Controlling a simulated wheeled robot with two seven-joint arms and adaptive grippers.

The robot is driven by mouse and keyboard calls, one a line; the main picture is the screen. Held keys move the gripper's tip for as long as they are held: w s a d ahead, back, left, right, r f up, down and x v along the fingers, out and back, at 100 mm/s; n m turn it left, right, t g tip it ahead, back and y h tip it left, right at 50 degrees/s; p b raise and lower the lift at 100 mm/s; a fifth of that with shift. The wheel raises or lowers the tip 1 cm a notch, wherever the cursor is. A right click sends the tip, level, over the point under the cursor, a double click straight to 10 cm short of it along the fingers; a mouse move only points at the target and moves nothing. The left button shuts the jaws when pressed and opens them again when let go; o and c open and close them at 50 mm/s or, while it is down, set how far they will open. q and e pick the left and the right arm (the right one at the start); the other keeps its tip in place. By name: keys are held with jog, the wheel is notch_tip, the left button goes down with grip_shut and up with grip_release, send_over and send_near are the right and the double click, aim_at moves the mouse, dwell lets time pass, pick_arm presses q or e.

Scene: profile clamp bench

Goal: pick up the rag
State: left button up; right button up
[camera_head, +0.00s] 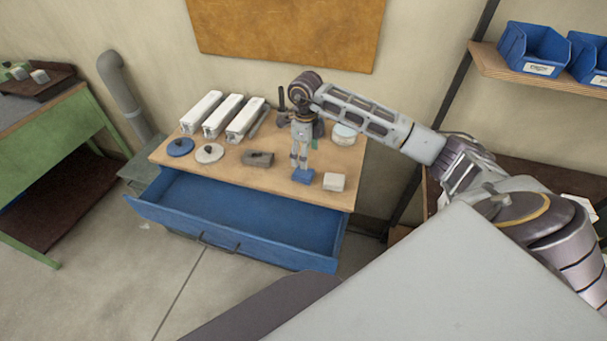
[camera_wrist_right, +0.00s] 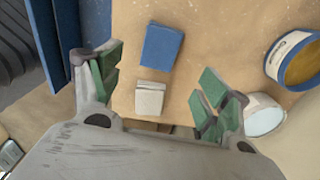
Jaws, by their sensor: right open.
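The rag appears to be the flat blue folded piece (camera_head: 303,177) near the right front of the bench top. In the right wrist view it is the blue rectangle (camera_wrist_right: 162,47) at upper middle, beyond the fingertips. My right gripper (camera_head: 299,165) points down, with its tips close to the rag in the head view; any gap is hard to judge. In the right wrist view its green-padded fingers (camera_wrist_right: 160,88) are spread wide with nothing held. My left gripper is out of view.
A pale block (camera_head: 334,182) sits right beside the rag. The blue drawer (camera_head: 240,214) is open in front.

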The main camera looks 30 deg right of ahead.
aim_at(305, 172)
jog(key=shift+f, duration=1.9)
jog(key=shift+f, duration=0.1)
jog(key=shift+f+p, duration=0.5)
jog(key=shift+f, duration=0.15)
jog(key=shift+f+p, duration=0.4)
jog(key=shift+f, duration=1.45)
jog(key=shift+c, duration=0.4)
jog(key=c, duration=1)
